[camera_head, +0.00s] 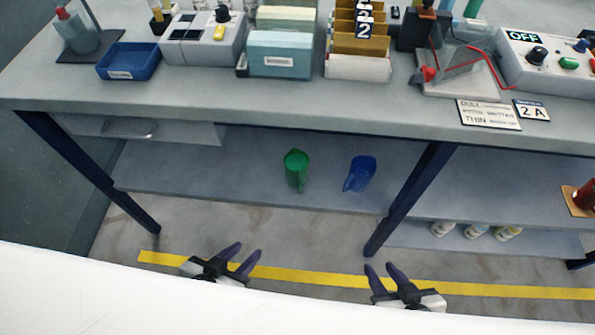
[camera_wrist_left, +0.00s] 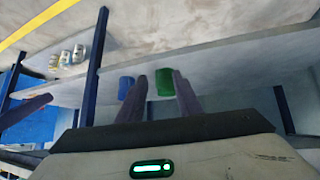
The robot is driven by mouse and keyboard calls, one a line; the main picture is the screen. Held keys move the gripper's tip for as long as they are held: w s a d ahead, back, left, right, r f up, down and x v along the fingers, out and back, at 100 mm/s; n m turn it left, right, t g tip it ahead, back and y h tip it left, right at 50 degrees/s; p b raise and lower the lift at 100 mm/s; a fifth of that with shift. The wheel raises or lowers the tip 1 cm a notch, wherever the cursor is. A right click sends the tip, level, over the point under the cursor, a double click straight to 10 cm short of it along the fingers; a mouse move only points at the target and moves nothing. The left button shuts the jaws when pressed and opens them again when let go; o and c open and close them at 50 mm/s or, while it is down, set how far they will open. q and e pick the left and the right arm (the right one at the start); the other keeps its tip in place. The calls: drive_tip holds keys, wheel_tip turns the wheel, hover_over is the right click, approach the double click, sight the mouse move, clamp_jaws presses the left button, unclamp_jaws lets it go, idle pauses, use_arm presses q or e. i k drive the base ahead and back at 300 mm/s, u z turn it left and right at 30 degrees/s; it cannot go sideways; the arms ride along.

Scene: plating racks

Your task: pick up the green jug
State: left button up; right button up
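The green jug (camera_head: 296,170) stands on the lower shelf (camera_head: 220,178) under the bench in the head view. It also shows in the left wrist view (camera_wrist_left: 165,84), seen beyond and between my fingers. My left gripper (camera_head: 244,254) is open and empty, in front of and below the shelf, left of the jug. Its fingers (camera_wrist_left: 162,95) are spread apart in the wrist view. My right gripper (camera_head: 381,268) is in front of the shelf to the right, fingers apart and empty. Neither gripper touches the jug.
A blue jug (camera_head: 361,173) stands right of the green one on the same shelf. Dark blue legs (camera_head: 412,198) hold the bench (camera_head: 200,104) above the shelf. Several bottles (camera_head: 477,231) sit on a low right shelf. The shelf left of the green jug is clear.

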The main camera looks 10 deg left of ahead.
sight(296, 162)
drive_tip(key=k, duration=0.55)
drive_tip(key=z, duration=0.55)
drive_tip(key=i, duration=1.05)
drive_tip(key=u, duration=0.7)
